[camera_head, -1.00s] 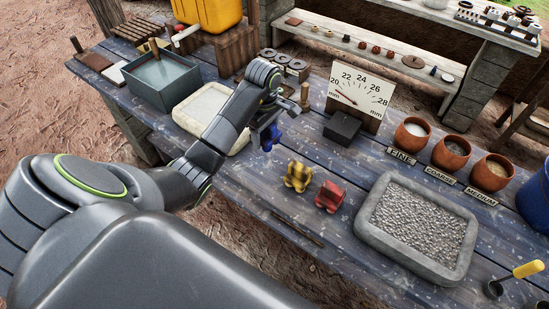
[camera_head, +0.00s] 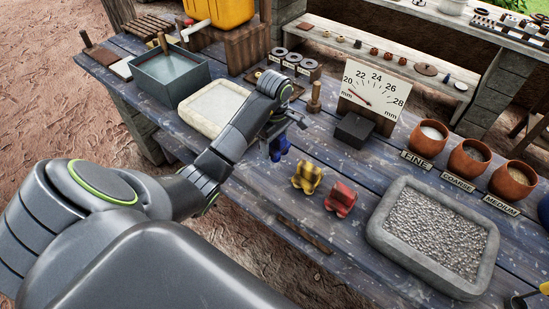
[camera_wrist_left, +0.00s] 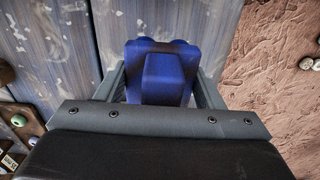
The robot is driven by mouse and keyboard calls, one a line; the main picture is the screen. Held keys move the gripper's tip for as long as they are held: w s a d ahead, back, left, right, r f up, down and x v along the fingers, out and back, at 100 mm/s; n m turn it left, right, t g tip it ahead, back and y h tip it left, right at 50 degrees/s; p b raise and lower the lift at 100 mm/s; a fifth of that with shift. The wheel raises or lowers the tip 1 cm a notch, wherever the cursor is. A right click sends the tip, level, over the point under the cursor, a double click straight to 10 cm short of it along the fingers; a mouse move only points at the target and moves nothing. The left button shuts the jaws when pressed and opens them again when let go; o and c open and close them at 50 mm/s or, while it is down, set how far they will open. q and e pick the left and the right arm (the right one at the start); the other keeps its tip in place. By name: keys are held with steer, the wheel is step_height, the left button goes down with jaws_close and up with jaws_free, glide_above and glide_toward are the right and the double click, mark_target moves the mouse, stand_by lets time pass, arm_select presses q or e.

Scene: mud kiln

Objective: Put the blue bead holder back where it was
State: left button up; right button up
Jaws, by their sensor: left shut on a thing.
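The blue bead holder (camera_head: 280,147) is between the fingers of my left gripper (camera_head: 277,134), which is shut on it. In the left wrist view the blue bead holder (camera_wrist_left: 163,70) fills the space between the two grey fingers (camera_wrist_left: 160,88). The gripper hides part of it in the head view. It is over or on the plank table (camera_head: 245,195); I cannot tell whether it touches. A yellow patterned holder (camera_head: 307,178) and a red one (camera_head: 341,198) stand to its right and nearer, in a slanting row. My right gripper is not in view.
A pale tray (camera_head: 213,108) lies behind my left arm. A black block (camera_head: 354,131) stands before the dial board (camera_head: 374,95). A gravel tray (camera_head: 432,232) and clay pots (camera_head: 429,139) are to the right. A thin stick (camera_head: 305,235) lies near the front edge.

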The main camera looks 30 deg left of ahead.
arm_select(q)
step_height(320, 180, down, 4)
steer(key=shift+f+p, duration=0.1)
steer(key=shift+p, duration=0.35)
steer(key=shift+f, duration=0.1)
steer(key=shift+f+b, duration=0.25)
steer(key=shift+b, duration=0.1)
steer(key=o, duration=1)
